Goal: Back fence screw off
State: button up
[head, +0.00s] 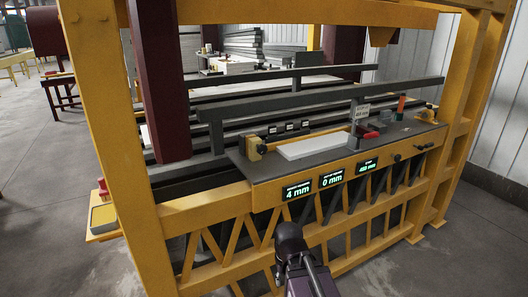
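A yellow press-like machine (180,213) fills the middle of the head view. Its dark grey bed (275,168) carries a pale flat board (312,145). Three lit displays on the front edge read 4 mm (297,190), 0 mm (331,180) and what looks like 450 mm (367,167). Small dark knobs (398,158) sit to their right. A yellow block with a dark knob (256,148) stands left of the board. I cannot tell which part is the back fence screw. My dark arm rises from the bottom edge in front of the machine; my gripper cannot be made out.
Grey horizontal bars (330,92) run above the bed. A dark red column (160,80) and yellow posts (98,100) flank it. Red parts (371,134) and an orange-red cylinder (401,106) stand at the right. Concrete floor (430,265) is clear at lower right.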

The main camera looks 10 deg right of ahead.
aim_at(262, 150)
jog(key=z, duration=0.3)
jog(key=i, duration=0.45)
jog(key=z, duration=0.75)
